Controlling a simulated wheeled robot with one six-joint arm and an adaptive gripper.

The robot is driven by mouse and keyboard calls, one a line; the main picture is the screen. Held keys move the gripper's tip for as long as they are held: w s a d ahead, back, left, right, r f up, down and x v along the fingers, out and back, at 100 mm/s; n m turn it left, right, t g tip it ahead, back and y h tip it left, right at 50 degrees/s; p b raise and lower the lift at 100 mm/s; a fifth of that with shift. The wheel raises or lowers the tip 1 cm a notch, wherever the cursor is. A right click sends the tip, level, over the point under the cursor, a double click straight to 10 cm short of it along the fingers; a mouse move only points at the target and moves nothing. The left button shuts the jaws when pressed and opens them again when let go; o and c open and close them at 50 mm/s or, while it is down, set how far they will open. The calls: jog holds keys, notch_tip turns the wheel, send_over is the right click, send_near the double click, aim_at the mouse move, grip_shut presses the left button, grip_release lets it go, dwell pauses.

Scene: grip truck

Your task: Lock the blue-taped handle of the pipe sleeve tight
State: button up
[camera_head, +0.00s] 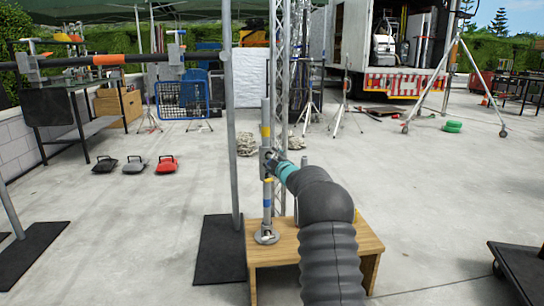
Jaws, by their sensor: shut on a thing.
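The pipe sleeve (267,187) is an upright grey metal tube on a round foot (266,236), standing on a wooden box. An orange-yellow band shows near its top, and blue tape (267,201) shows on its lower part. My gripper (269,161) comes from the right, beyond my arm's teal ring, and is shut on the pipe sleeve at about mid-height. The fingers are small and dark here. The exact part between them, and the handle's angle, cannot be made out.
The wooden box (262,258) is partly covered by my arm. A tall grey pole (230,150) on a black base plate (219,262) stands just left. Black, grey and red weights (165,164) lie on the floor at left. A dark cart edge (520,265) is at lower right. Open concrete lies between.

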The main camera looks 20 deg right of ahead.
jog(key=m+p, duration=0.1)
jog(key=m, duration=0.3)
jog(key=shift+m, duration=0.3)
jog(key=m, duration=0.4)
jog(key=shift+m, duration=0.3)
jog(key=o, duration=1.2)
jog(key=shift+s, duration=0.1)
jog(key=s, duration=1.1)
jog(key=shift+s+a, duration=0.15)
jog(key=shift+s, duration=0.25)
